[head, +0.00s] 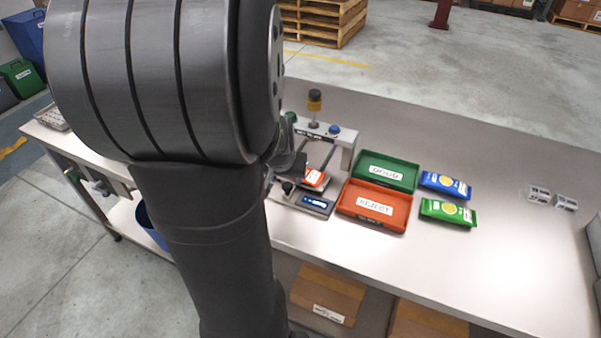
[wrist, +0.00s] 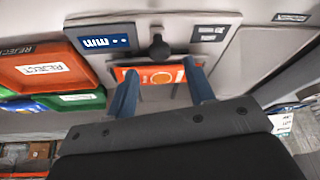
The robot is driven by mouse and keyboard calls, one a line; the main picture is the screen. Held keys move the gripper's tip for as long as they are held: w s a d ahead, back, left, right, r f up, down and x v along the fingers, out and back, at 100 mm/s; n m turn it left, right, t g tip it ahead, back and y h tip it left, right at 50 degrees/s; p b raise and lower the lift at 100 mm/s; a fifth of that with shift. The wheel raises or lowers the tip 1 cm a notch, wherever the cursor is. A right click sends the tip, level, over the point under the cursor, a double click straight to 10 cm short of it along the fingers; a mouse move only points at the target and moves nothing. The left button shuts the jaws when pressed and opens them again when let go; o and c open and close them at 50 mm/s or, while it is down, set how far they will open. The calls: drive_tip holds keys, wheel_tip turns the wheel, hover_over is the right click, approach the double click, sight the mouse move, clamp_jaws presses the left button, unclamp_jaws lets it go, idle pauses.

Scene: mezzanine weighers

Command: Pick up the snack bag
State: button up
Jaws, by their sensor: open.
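An orange snack bag (head: 316,178) lies on the platform of a weigher (head: 313,205) in the head view. In the wrist view the orange bag (wrist: 150,74) shows between and beyond the two blue fingers of my gripper (wrist: 161,73). The fingers are apart and I see nothing held; whether they touch the bag is hard to tell. In the head view my arm hides most of the gripper. A blue snack bag (head: 445,185) and a green snack bag (head: 447,212) lie on the table to the right of the trays.
A green tray (head: 413,181) marked GOOD and a red tray (head: 404,224) marked REJECT sit right of the weigher. The weigher's frame (head: 347,154) stands close around the bag. Small pale blocks (head: 540,195) lie far right. Table between is clear.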

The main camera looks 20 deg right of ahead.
drive_tip(key=o, duration=0.6)
drive_tip(key=w+r+m+g, duration=0.7)
drive_tip(key=w+r+m, duration=0.5)
drive_tip(key=m, duration=0.9)
drive_tip(key=h, duration=0.1)
approach(314, 178)
drive_tip(key=w+a+f, duration=0.1)
drive_tip(key=w+a, duration=0.1)
drive_tip(key=w, duration=0.1)
drive_tip(key=w+a+f, duration=0.1)
drive_tip(key=shift+w+f, duration=0.2)
drive_tip(key=shift+f, duration=0.1)
drive_tip(key=shift+s+x, duration=0.15)
drive_tip(key=shift+x, duration=1.2)
drive_tip(key=shift+s+x, duration=0.2)
drive_tip(key=shift+x, duration=1.1)
